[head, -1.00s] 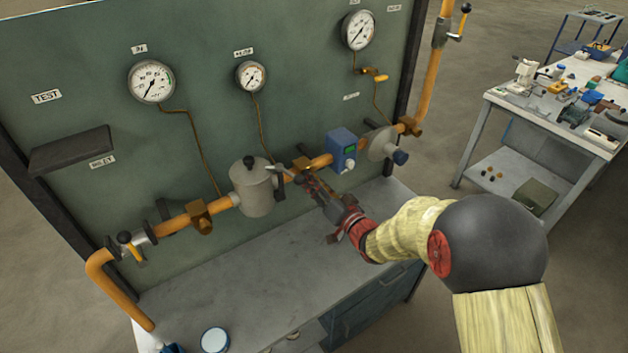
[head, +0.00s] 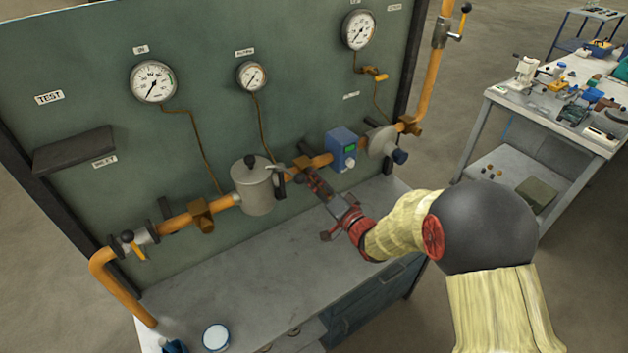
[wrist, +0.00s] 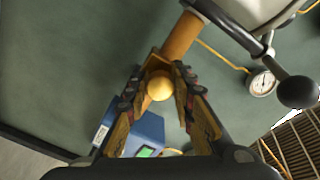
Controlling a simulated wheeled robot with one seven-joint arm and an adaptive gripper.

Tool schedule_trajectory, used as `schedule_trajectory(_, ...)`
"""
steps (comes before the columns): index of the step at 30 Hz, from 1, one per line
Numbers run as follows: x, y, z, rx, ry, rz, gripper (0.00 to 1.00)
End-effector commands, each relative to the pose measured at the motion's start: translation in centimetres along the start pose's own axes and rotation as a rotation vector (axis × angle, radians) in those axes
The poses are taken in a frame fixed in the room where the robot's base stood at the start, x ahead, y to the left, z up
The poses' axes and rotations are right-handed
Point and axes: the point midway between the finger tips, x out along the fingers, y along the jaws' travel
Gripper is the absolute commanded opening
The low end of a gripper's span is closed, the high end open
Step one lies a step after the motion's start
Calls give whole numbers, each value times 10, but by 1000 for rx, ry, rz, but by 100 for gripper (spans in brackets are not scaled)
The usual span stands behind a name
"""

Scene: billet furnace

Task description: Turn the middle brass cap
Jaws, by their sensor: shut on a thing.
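The middle brass cap (wrist: 160,87) shows in the wrist view as a rounded yellow end between the finger pads. It sits on the orange pipe between the grey pot and the blue box. My gripper (wrist: 160,95) is shut on the cap, with one finger on each side. In the head view my gripper (head: 308,178) reaches the pipe from the front right, and its fingers mostly hide the cap. A brass fitting (head: 201,217) on the left and another (head: 411,125) on the right stay clear of my gripper.
The grey pot (head: 256,191) with a dark handle stands close left of my gripper. The blue box (head: 341,148) with a green display is close right. Gauges (head: 152,81) hang on the green panel above. The grey worktop (head: 240,275) below is mostly clear.

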Motion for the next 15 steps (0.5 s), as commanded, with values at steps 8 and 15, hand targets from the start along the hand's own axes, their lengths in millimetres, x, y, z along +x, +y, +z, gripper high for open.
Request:
schedule_trajectory(8, 0, 1, 0, 0, 0, 2, 28)
schedule_trajectory(15, 0, 0, 0, -1, 0, 1, 42)
